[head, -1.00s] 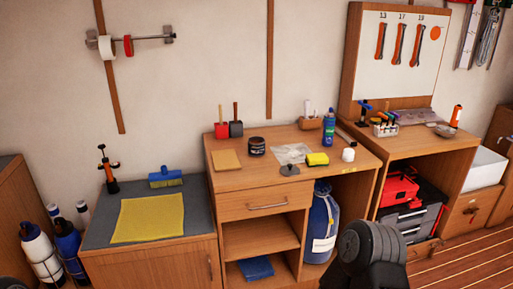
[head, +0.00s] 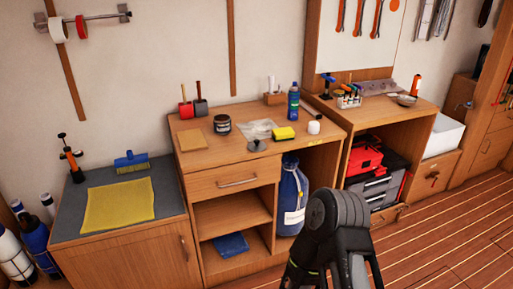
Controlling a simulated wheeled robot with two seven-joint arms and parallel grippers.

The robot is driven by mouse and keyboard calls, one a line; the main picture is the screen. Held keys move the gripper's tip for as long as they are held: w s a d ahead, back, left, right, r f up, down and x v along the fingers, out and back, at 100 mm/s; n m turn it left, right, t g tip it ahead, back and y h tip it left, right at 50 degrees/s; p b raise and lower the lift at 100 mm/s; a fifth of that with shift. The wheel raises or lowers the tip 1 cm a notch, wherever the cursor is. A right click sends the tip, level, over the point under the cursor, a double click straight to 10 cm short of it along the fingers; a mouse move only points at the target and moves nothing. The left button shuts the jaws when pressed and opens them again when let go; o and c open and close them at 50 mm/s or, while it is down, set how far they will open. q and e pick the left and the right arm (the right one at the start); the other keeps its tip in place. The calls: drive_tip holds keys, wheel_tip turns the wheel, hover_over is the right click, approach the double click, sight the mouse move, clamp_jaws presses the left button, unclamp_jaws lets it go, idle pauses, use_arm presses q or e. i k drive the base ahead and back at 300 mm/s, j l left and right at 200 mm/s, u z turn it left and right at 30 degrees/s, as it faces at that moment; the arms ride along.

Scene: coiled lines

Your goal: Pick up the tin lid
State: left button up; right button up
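A small round grey disc with a knob, which looks like the tin lid (head: 257,146), lies on the wooden workbench top (head: 215,165) near its front edge. A dark open-looking tin (head: 221,125) stands behind it to the left. My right arm rises at the lower right, in front of the bench and apart from the lid. Its gripper fingers cannot be made out. My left gripper is out of the picture.
A blue bottle (head: 293,101) stands behind. A tan square (head: 192,140) lies at the left. Floor (head: 440,235) is clear at right.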

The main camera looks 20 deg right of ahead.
sight(255, 145)
drive_tip(key=l+u, duration=0.15)
drive_tip(key=u, duration=0.2)
drive_tip(key=i+l+u, duration=0.1)
drive_tip(key=u, duration=0.3)
drive_tip(key=l+u, duration=0.5)
drive_tip(key=l, duration=2.05)
drive_tip(key=k, duration=0.05)
